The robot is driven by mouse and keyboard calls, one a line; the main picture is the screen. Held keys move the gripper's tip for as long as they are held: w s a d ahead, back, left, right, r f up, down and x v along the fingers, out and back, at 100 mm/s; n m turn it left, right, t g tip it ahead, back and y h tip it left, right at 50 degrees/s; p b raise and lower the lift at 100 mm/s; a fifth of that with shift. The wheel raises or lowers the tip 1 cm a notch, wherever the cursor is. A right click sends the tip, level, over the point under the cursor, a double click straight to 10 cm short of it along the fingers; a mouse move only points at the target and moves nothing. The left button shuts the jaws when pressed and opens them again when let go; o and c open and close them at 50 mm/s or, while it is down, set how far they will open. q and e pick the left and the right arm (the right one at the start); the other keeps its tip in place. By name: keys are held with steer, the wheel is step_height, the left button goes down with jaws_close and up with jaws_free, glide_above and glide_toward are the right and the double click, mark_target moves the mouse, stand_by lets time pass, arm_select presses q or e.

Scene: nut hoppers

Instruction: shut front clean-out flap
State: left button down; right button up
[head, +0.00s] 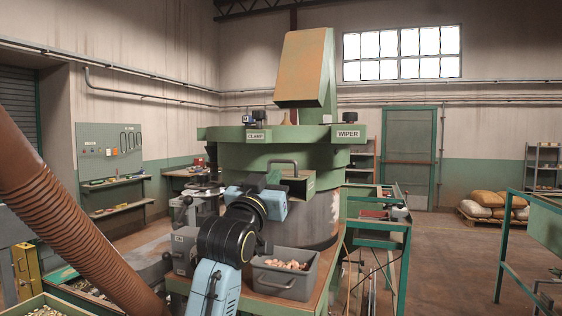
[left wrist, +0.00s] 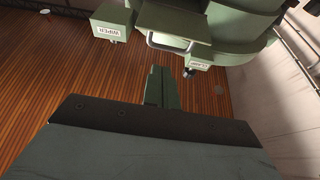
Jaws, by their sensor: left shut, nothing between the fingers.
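In the head view my left wrist partly covers the flap area. My right gripper is out of view.
A grey bin of nuts (head: 285,277) stands on the bench below the flap. A grey box (head: 185,250) stands left of my arm. The CLAMP (head: 257,136) and WIPER (head: 347,133) boxes are above. A brown ribbed hose (head: 70,205) crosses the left. A green side table (head: 378,222) stands right.

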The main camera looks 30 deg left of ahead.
arm_select(q)
steer(key=shift+n+t+y, duration=0.3)
steer(key=shift+y, duration=0.2)
steer(key=w+a+r+p, duration=0.1)
steer(key=w+r, duration=0.1)
steer(key=w+a+r+p, duration=0.1)
steer(key=w+r, duration=0.2)
steer(key=w+r+p, duration=0.2)
steer(key=shift+w+a+r, duration=0.35)
steer(key=shift+w+a, duration=0.05)
step_height(320, 180, down, 3)
steer(key=shift+r+p, duration=0.1)
steer(key=shift+p, duration=0.3)
steer(key=shift+s+f, duration=0.25)
steer(key=shift+f, duration=0.4)
